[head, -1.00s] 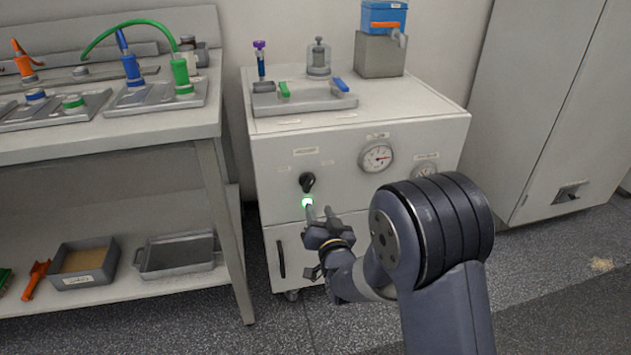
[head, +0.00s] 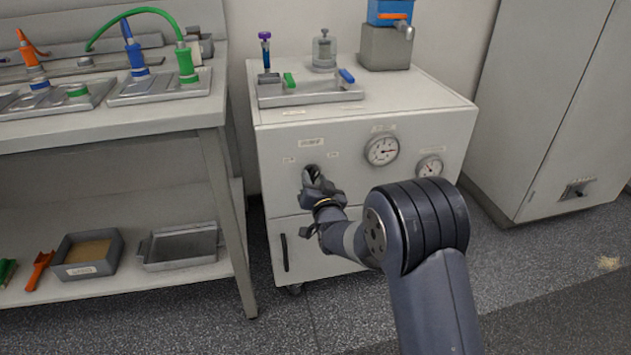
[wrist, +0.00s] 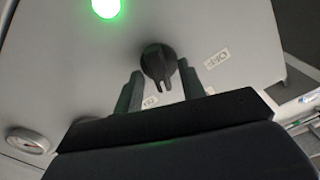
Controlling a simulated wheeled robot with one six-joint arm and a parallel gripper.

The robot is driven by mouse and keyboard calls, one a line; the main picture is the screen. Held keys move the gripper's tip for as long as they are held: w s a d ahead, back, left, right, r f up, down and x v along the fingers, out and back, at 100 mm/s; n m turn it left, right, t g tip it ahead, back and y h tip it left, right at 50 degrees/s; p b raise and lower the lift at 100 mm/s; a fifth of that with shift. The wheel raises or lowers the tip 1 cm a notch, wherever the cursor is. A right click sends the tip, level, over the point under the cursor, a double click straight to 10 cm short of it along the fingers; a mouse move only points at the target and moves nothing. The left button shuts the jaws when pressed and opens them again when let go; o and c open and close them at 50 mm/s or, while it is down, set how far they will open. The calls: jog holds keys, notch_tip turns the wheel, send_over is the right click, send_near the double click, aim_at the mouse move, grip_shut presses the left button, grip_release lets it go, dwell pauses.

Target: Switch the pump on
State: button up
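A black rotary knob (wrist: 157,62) with a pointer ridge is on the front panel of the white cabinet (head: 365,200). A green light (wrist: 106,6) glows beside it in the wrist view; my gripper hides that light in the head view. My gripper (head: 312,180) is at the knob, and in the head view it mostly covers it. In the wrist view, the two fingers of my gripper (wrist: 162,80) are apart, one on each side of the knob. I cannot tell whether they touch it. Small labels (wrist: 217,58) flank the knob.
Two round gauges, one large (head: 382,151) and one small (head: 430,167), sit right of the knob. A valve tray (head: 310,95) stands on the cabinet top. A workbench (head: 110,130) is at left and a tall locker (head: 550,110) at right.

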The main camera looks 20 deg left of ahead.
jog(key=shift+c, duration=0.5)
grip_shut()
jog(key=shift+f+m+b, duration=0.25)
jog(key=shift+m+b, duration=0.05)
jog(key=shift+b, duration=0.6)
jog(key=shift+r+m+b, duration=0.15)
jog(key=shift+m+b, duration=0.35)
jog(key=shift+b, duration=0.25)
jog(key=shift+r, duration=0.1)
jog(key=shift+o, duration=0.5)
grip_release()
